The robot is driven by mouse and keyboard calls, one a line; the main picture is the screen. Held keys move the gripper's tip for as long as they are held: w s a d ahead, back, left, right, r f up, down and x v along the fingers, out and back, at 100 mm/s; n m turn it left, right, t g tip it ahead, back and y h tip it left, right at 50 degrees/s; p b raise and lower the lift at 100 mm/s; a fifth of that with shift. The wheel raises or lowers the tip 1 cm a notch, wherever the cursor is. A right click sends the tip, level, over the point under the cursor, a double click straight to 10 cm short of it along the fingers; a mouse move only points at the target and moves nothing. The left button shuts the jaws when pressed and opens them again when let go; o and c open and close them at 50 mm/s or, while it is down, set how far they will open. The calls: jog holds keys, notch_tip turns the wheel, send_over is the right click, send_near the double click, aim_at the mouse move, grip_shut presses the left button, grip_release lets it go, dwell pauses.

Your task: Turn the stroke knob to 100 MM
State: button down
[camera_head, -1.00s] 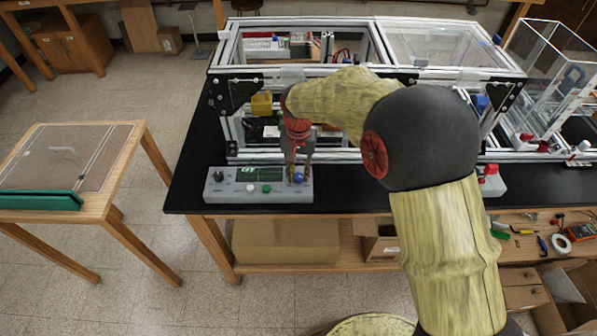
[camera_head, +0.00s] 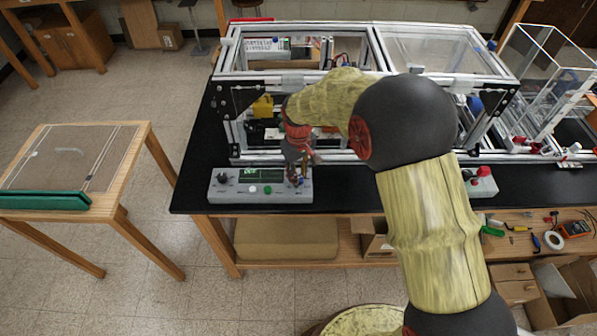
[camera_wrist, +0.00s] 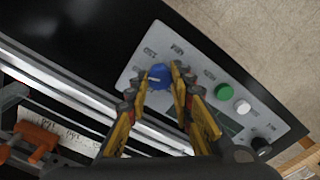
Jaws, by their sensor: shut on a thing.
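The control box (camera_head: 235,194) sits at the front edge of the black bench. Its blue stroke knob (camera_wrist: 158,75) shows between my fingertips in the wrist view, with a pale pointer line across its top. My gripper (camera_wrist: 164,78) is shut on this knob, one finger on each side; it also shows over the right end of the box in the head view (camera_head: 298,178). In the head view my fingers mostly hide the knob. Printed scale marks surround the knob, but I cannot read reliably which one the pointer meets.
A black knob (camera_head: 222,178), a white button (camera_head: 252,190), a green button (camera_head: 267,190) and a small display (camera_head: 262,174) share the panel. The aluminium extrusion frame (camera_head: 300,72) stands close behind. Bare bench lies left of the box.

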jog(key=n+p, duration=0.2)
jog(key=n, duration=0.4)
jog(key=shift+r+n, duration=0.1)
jog(key=shift+n, duration=0.2)
jog(key=n+p, duration=0.1)
jog(key=n, duration=0.5)
jog(key=shift+n, duration=0.3)
jog(key=c, duration=1.5)
grip_release()
jog(key=shift+c, duration=0.2)
notch_tip(320, 180, up, 12)
